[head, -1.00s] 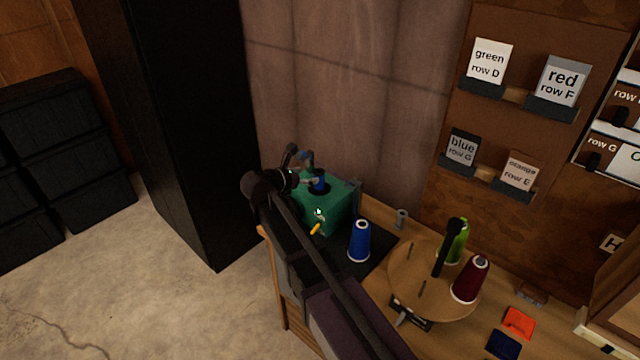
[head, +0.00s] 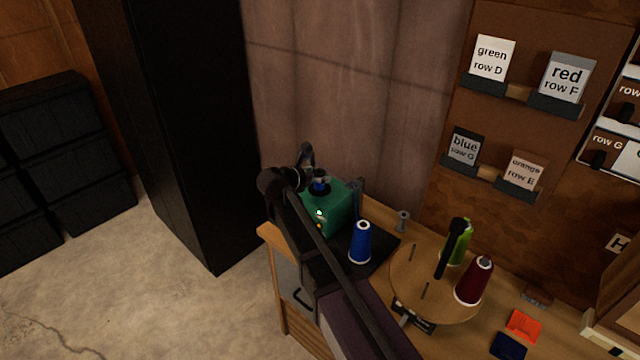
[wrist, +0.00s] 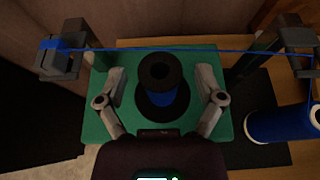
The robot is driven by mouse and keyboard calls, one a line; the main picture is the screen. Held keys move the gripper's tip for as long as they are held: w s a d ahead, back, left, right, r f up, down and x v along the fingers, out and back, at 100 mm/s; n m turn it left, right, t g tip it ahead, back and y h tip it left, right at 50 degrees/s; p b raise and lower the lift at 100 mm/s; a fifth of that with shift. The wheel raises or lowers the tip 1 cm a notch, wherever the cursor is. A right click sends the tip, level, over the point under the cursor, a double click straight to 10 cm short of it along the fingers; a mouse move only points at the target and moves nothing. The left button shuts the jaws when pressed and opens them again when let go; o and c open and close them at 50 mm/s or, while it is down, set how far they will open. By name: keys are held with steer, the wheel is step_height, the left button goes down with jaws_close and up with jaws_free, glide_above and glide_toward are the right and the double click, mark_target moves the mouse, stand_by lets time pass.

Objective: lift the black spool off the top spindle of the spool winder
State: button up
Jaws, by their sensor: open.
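The spool winder is a green box (head: 345,208) on the left end of the bench; its green top (wrist: 100,124) fills much of the wrist view. The black spool (wrist: 160,70) stands on top of it, with blue thread wound around its middle and a wide black disc at its base. The spindle under it is hidden. My gripper (wrist: 161,82) is open, with one grey finger on each side of the spool and visible gaps between. In the head view my arm partly covers the winder and spool (head: 319,185).
A blue thread (wrist: 190,49) runs across above the spool between two dark posts. A blue cone (head: 360,243) stands close right of the winder. Farther right is a round wooden turntable (head: 405,275) with green (head: 459,240) and dark red (head: 474,281) cones. A wall stands close behind.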

steer(key=shift+w+d+f, duration=0.15)
steer(key=shift+w+d, duration=0.1)
steer(key=shift+w, duration=0.05)
stand_by(0.4)
steer(key=c, duration=0.9)
